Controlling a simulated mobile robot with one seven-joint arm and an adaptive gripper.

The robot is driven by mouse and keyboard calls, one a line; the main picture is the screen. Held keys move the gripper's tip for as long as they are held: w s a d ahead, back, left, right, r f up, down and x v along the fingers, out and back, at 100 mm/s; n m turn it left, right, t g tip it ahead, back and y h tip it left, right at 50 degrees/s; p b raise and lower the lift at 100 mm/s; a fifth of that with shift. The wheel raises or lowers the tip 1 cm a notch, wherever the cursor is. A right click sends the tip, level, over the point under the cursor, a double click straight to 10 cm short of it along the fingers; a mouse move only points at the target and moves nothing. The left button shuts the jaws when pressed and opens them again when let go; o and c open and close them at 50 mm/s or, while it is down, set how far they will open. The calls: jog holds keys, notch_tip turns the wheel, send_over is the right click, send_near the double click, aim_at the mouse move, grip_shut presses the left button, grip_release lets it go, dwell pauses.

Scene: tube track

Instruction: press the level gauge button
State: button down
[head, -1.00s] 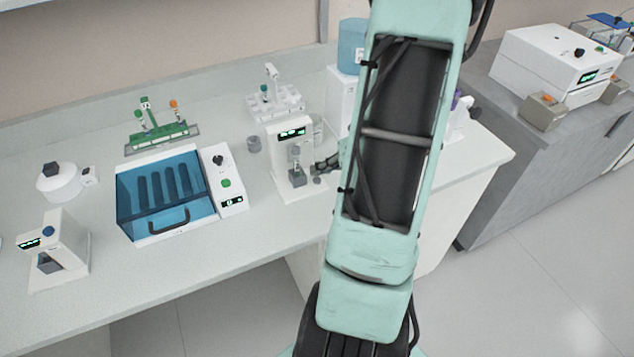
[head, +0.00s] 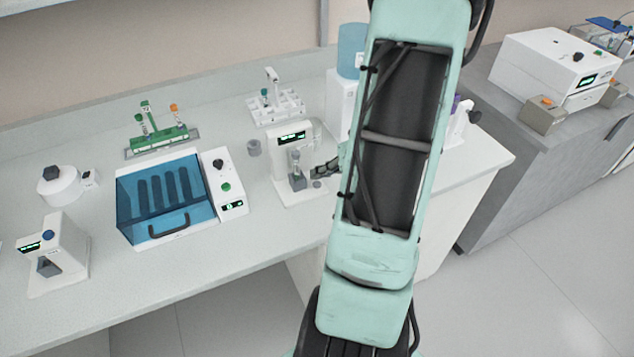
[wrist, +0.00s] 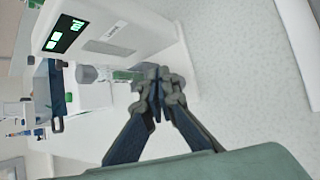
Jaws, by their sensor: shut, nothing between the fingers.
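The level gauge (head: 291,158) is a white upright device with a lit green display, standing on the bench left of my arm. A tube stands in its grey holder (head: 297,181). A small grey disc (head: 317,184), perhaps its button, lies on the base at the right. My gripper (head: 318,172) is shut and empty, low beside the gauge's right side, just above the disc. In the wrist view, the closed fingertips (wrist: 157,88) are close to the gauge's white body (wrist: 125,28). I cannot tell whether they touch; no button is clear there.
A blue-lidded box (head: 168,196) with a control panel (head: 226,184) stands left of the gauge. A blue-topped white unit (head: 342,95) stands close behind my arm. The bench front is clear.

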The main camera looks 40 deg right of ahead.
aim_at(320, 184)
jog(key=shift+f, duration=0.15)
jog(key=shift+f+b, duration=0.25)
jog(key=shift+b, duration=0.05)
jog(key=shift+f+b, duration=0.4)
jog(key=shift+f, duration=0.1)
dwell(0.7)
jog(key=shift+r, duration=0.1)
jog(key=shift+r+p, duration=0.8)
jog(key=shift+p, duration=0.05)
notch_tip(320, 184, up, 5)
jog(key=p, duration=0.4)
jog(key=shift+r+p, duration=0.1)
jog(key=shift+p, duration=0.25)
dwell(0.4)
